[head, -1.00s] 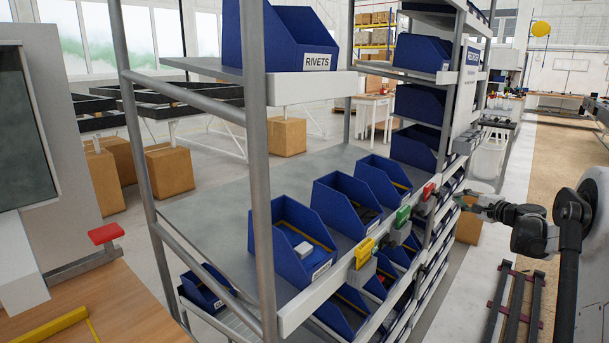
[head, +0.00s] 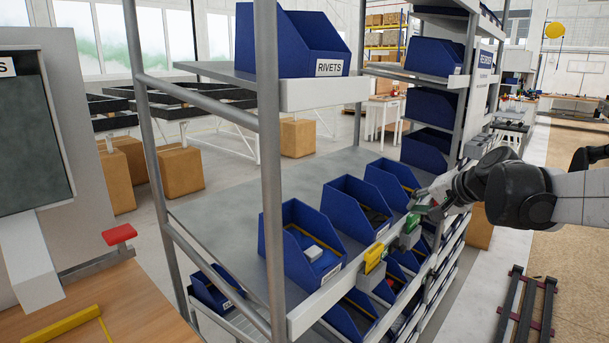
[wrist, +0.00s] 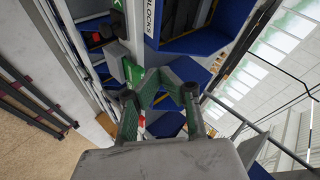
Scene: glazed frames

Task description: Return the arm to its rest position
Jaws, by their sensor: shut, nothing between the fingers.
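My arm reaches in from the right in the head view. My gripper (head: 428,205) is at the front edge of the shelf rack, beside the green block on the rail and in front of the blue bins. In the wrist view my gripper (wrist: 160,90) shows its two fingers pointing towards the rack, with blue bins beyond them. It is shut and holds nothing. From these views I cannot tell whether it touches the green block (head: 409,225).
The rack has blue bins (head: 301,243) on its middle shelf and a RIVETS bin (head: 290,40) above. A yellow block (head: 374,258) sits on the front rail. A steel post (head: 271,170) stands nearer. The floor aisle at right is mostly free, with dark rails (head: 524,305) low down.

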